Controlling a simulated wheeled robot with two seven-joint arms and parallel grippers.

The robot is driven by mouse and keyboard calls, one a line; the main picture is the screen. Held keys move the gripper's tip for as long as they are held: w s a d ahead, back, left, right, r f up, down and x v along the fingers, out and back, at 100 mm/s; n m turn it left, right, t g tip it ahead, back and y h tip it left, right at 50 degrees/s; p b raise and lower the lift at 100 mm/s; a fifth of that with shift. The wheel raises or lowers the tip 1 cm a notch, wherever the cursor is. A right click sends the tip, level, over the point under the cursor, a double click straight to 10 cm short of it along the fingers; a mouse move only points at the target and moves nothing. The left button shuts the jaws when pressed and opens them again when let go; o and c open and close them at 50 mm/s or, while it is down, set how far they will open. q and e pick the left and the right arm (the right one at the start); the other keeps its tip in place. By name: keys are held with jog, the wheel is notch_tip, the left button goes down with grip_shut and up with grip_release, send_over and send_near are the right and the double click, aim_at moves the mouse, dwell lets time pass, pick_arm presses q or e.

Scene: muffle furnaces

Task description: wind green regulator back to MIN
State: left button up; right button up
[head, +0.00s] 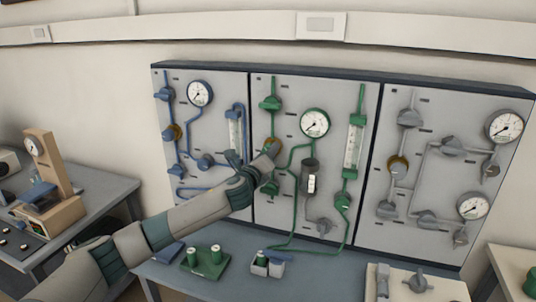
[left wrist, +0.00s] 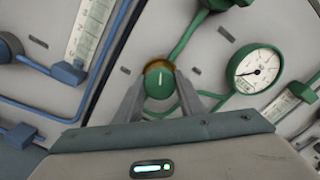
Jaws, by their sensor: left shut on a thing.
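The green regulator is a round green knob (left wrist: 159,85) with a short white line on its face and a brass-coloured collar (left wrist: 158,66) behind it. In the left wrist view the white line stands about upright in the picture. No MIN lettering can be read. My left gripper (left wrist: 160,92) has one finger on each side of the knob and is shut on it. In the head view my left gripper (head: 268,152) reaches the left part of the green middle panel (head: 290,215) and hides most of the knob. My right gripper is not in view.
A green-rimmed gauge (head: 314,123) and green pipes lie right of the gripper. A blue panel (head: 215,120) stands left and a grey panel (head: 365,225) right. Below, a bench (head: 215,275) holds a green tray (head: 190,262) and small containers.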

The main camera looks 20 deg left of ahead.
pick_arm(q)
jog(key=n, duration=0.3)
jog(key=shift+f+n, duration=0.1)
jog(key=shift+n, duration=0.3)
jog(key=n, duration=0.3)
jog(key=shift+n, duration=0.3)
jog(key=n, duration=0.3)
jog(key=shift+n, duration=0.8)
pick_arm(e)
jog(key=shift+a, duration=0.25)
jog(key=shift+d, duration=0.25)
pick_arm(q)
jog(key=o, duration=1)
jog(key=shift+o, duration=0.2)
